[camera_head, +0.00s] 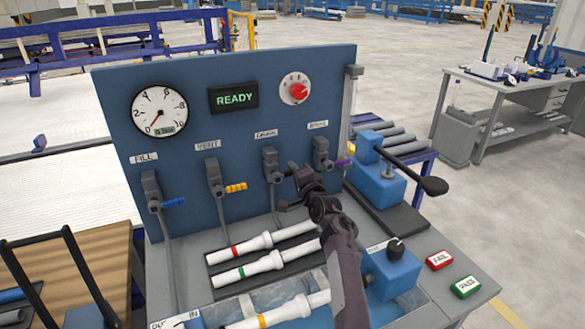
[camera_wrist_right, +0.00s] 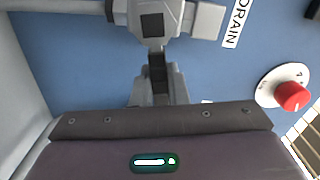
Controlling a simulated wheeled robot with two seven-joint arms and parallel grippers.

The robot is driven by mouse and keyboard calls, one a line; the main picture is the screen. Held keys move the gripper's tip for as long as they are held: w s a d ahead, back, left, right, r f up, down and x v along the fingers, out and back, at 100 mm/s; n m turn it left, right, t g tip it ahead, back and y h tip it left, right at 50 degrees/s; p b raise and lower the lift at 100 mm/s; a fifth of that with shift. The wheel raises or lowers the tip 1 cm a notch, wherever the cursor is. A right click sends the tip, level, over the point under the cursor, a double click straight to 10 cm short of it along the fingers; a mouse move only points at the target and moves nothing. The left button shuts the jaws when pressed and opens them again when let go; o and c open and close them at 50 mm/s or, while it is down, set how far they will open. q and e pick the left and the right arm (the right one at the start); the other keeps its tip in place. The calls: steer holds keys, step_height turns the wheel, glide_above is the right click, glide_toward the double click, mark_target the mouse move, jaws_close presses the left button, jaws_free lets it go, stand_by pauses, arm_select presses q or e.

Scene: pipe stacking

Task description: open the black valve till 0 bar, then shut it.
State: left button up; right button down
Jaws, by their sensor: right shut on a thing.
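The valve labelled DRAIN (camera_head: 270,163) is on the blue panel, third from the left. Its handle is mostly hidden by my right gripper (camera_head: 292,178), which is shut on it in the head view. In the right wrist view the grey valve body (camera_wrist_right: 152,22) is straight ahead, by the DRAIN label (camera_wrist_right: 237,22); the grip itself shows poorly. The round pressure gauge (camera_head: 160,108) is at the panel's upper left. Its red needle points down and left, near the low end. Its small digital readout is too small to read. My left gripper is not in view.
The blue-handled FILL valve (camera_head: 152,190) and yellow-handled VENT valve (camera_head: 214,178) are to the left; a purple-handled valve (camera_head: 321,155) is close on the right. A green READY display (camera_head: 234,98) and red knob (camera_head: 297,90) are above. White pipes (camera_head: 255,266) lie below.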

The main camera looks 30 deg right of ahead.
steer(key=shift+d+f+m, duration=0.1)
steer(key=shift+f+m, duration=0.45)
steer(key=shift+m, duration=0.65)
steer(key=c, duration=1.4)
jaws_free()
steer(key=shift+f, duration=0.1)
steer(key=shift+c, duration=0.2)
steer(key=shift+s+p, duration=0.2)
steer(key=shift+p, duration=0.2)
steer(key=s+p, duration=0.6)
steer(key=s, duration=0.1)
steer(key=shift+s+a+p, duration=0.2)
steer(key=shift+p, duration=0.15)
